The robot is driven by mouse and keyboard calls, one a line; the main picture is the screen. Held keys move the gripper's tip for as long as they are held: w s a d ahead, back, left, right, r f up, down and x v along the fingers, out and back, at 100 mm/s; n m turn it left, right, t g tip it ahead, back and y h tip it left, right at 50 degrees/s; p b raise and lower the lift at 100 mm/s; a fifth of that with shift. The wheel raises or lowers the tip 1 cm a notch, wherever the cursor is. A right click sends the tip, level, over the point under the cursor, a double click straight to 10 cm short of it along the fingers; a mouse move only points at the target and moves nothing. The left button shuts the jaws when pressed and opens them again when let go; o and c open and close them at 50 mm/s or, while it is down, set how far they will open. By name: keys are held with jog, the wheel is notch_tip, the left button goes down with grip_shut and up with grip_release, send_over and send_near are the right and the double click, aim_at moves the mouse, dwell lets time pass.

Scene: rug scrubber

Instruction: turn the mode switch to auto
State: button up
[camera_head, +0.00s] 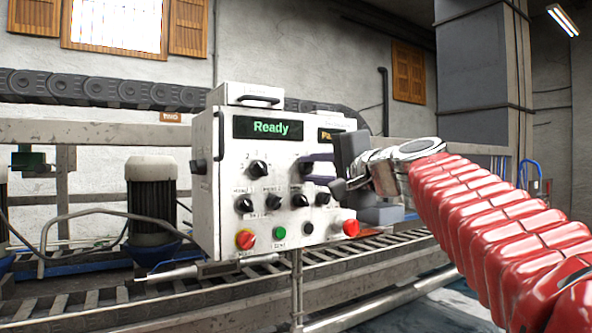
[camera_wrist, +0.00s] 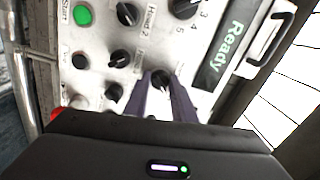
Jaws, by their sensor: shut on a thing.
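The white control panel (camera_head: 230,205) fills the middle of the head view. The mode switch appears to be the black rotary knob (camera_wrist: 161,77) in its upper right part; its label is hidden, and which way it points is unclear. My gripper (camera_head: 308,170) reaches in from the right, its purple fingers at the panel face. In the wrist view my gripper (camera_wrist: 161,88) has one finger on each side of the knob and is shut on it.
Other black knobs sit close by, among them a larger numbered one (camera_head: 258,168). A "Ready" display (camera_head: 269,127) is above. A roller conveyor (camera_head: 100,300) runs beneath.

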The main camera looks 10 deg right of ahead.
jog(key=shift+w+d+f, duration=0.1)
jog(key=shift+d+f, duration=0.1)
jog(key=o, duration=1.1)
jog(key=shift+a+r, duration=0.1)
jog(key=shift+c, duration=0.2)
jog(key=v, duration=1.4)
